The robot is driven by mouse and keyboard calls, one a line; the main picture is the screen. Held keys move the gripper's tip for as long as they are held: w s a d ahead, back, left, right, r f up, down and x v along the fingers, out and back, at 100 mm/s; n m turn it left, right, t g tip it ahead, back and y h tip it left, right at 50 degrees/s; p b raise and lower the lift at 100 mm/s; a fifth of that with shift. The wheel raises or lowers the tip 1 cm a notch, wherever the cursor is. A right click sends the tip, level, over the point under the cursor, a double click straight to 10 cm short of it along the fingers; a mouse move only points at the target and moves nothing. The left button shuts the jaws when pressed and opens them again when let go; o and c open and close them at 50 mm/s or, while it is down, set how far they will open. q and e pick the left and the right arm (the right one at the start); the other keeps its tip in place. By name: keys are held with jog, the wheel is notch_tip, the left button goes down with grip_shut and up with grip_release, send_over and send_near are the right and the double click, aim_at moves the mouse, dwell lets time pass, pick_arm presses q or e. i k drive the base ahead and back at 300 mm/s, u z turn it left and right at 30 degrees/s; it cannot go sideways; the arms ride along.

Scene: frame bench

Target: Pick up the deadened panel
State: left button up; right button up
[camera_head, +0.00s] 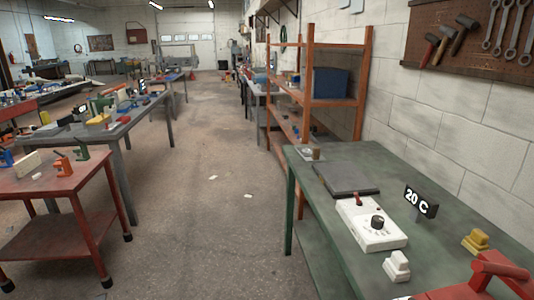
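A flat dark grey panel (346,178) lies near the far end of the green bench (306,222) on the right. It is the only panel-like piece I make out on this bench, but I cannot tell from its look whether it is the deadened one. A white control box (371,226) with a black knob and a small red lever stands just in front of it. Neither of my grippers shows in the view.
A black "20 C" display (420,202), a white block (397,266), a yellow block (475,242) and a red fixture (487,279) are on the green bench. An orange shelf (314,90) stands behind it. A red table (60,180) is at left. The floor (222,215) between is mostly clear.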

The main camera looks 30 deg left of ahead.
aim_at(310, 154)
jog(key=u, duration=1.35)
jog(key=i, duration=3.25)
jog(key=z, duration=3.1)
